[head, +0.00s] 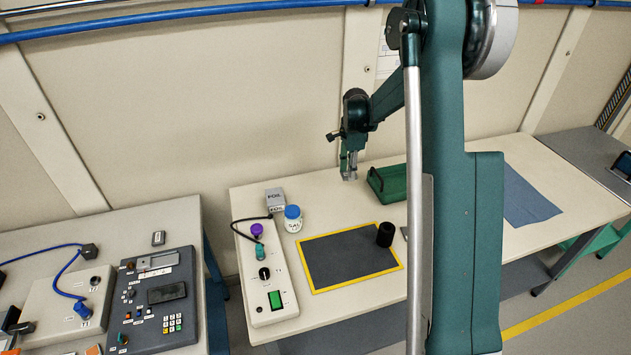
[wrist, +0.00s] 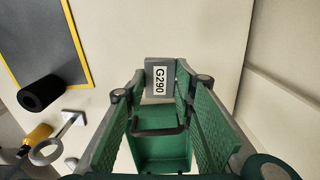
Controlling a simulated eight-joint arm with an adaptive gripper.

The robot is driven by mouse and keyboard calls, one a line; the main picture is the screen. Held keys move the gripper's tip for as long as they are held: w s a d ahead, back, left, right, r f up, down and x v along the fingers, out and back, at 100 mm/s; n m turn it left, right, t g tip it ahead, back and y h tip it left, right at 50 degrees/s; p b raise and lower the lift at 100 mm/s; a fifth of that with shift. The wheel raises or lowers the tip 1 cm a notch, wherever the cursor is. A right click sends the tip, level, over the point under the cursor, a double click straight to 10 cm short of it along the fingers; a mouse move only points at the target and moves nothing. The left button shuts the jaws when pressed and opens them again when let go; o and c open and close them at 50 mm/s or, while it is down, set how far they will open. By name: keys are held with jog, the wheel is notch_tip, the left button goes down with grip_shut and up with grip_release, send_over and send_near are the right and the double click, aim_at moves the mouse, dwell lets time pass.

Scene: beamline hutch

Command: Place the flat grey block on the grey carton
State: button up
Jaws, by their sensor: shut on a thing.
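The flat grey block (wrist: 151,68), with a white label reading G290, is between my fingertips in the wrist view. My gripper (wrist: 157,88) is shut on it. In the head view my gripper (head: 349,172) hangs over the back of the pale table, just left of the green case; the block is too small to make out clearly there. The grey carton (head: 275,197), a small box with lettering, stands at the table's back left, to the left of my gripper and apart from it. The carton does not show in the wrist view.
A green case (head: 385,183) with a dark handle is beside my gripper. A white jar with a blue lid (head: 293,218) stands near the carton. A control box (head: 265,275), a yellow-edged dark mat (head: 345,258) and a black cylinder (head: 385,235) lie nearer. A blue cloth (head: 528,195) is right.

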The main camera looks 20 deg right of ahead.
jog(key=w+a+r+p, duration=0.2)
jog(key=a, duration=1.3)
jog(key=w+a+r+n+p, duration=0.1)
jog(key=w+a+r+p, duration=0.1)
jog(key=a, duration=1.2)
jog(key=shift+a+r, duration=0.35)
send_over(275, 196)
jog(key=shift+f, duration=3.15)
jog(key=shift+a+f, duration=0.1)
jog(key=shift+f, duration=1.75)
jog(key=shift+f+b, duration=0.15)
jog(key=shift+b, duration=0.15)
